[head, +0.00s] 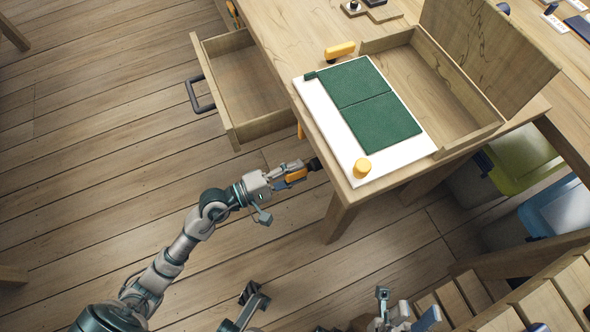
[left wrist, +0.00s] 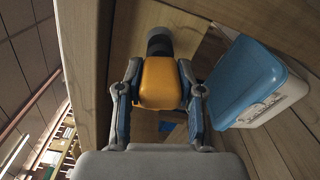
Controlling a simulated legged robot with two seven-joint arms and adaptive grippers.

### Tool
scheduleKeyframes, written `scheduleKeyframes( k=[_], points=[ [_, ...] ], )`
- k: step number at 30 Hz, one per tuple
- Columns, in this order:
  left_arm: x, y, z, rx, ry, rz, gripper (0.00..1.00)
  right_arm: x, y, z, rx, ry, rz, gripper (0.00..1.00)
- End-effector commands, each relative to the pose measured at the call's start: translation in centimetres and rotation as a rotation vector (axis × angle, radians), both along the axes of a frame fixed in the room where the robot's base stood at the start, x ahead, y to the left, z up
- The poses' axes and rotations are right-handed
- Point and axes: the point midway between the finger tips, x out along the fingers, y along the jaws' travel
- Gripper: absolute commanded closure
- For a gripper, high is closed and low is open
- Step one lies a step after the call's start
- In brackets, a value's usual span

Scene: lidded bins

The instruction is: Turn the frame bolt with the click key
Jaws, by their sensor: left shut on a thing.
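My left gripper (head: 290,178) is shut on an orange tool with a dark round end, which I take for the click key (left wrist: 160,82). In the head view, the key's dark end (head: 314,164) is at the table's front side, near the corner above the leg. I cannot tell whether it touches the table. In the left wrist view, its grey cylindrical end (left wrist: 160,42) points away from my fingers, beside a wooden surface. I cannot make out the frame bolt. My right gripper (head: 405,316) is partly in view at the bottom edge; its jaws are unclear.
The table holds a white board (head: 345,150) with green panels, a yellow cylinder (head: 362,168) and an open-lidded wooden box (head: 497,128). Blue-lidded (head: 560,208) and green (head: 525,160) bins stand under the table. A slatted bench (head: 545,305) is at bottom right.

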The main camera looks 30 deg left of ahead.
Motion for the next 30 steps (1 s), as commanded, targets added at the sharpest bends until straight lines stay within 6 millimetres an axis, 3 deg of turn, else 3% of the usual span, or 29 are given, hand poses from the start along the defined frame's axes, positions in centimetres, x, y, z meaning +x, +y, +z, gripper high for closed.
scheduleKeyframes(
  k=[30],
  points=[
    [1.1,-0.7,0.1,0.000,-0.002,0.001,0.99,0.0,0.0,0.9,-0.001,-0.020,0.001,0.60]
  ],
)
